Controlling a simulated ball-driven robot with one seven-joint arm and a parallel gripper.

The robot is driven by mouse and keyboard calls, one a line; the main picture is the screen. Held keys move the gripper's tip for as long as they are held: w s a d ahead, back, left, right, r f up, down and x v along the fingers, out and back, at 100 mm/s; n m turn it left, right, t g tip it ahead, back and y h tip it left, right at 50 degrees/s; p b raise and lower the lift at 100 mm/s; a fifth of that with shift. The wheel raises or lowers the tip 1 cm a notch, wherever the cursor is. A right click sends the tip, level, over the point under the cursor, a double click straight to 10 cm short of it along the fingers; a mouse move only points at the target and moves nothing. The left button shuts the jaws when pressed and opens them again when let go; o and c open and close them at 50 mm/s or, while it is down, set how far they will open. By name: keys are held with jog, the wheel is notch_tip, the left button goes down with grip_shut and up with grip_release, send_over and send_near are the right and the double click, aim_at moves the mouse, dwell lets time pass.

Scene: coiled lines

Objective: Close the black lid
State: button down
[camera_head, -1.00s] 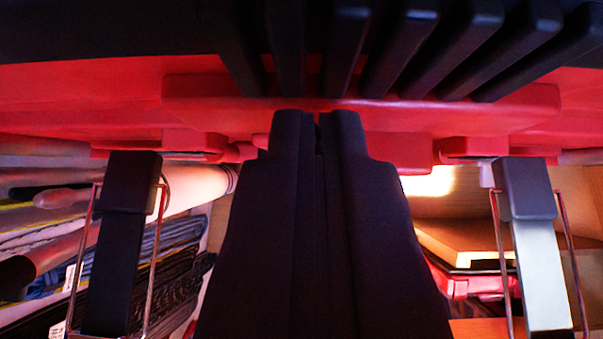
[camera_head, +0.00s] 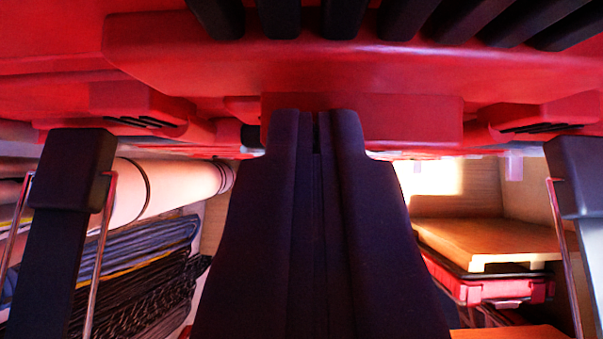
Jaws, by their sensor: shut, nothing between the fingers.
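Black ribs (camera_head: 342,18) cross the top edge of the view, in front of a red body (camera_head: 330,65). They may belong to the black lid, but most of that piece is out of frame and I cannot tell how far open it is. Two dark latches with wire loops hang at the sides, a left one (camera_head: 62,200) and a right one (camera_head: 580,180). My gripper (camera_head: 316,118) is shut and empty in the middle. Its tips overlap the lower edge of the red body; I cannot tell whether they touch it.
Stacked dark folded cloth (camera_head: 150,270) and a pale roll (camera_head: 175,190) are at the left. A wooden board (camera_head: 480,243) lies over a red case (camera_head: 505,290) at the right. Both sides are crowded.

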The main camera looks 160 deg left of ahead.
jog(key=shift+s+d+f+b, duration=0.1)
jog(key=shift+s+f+b, duration=0.05)
jog(key=shift+f, duration=0.35)
jog(key=shift+s+d+f+b, duration=0.1)
jog(key=shift+f+b, duration=0.05)
jog(key=shift+f, duration=0.35)
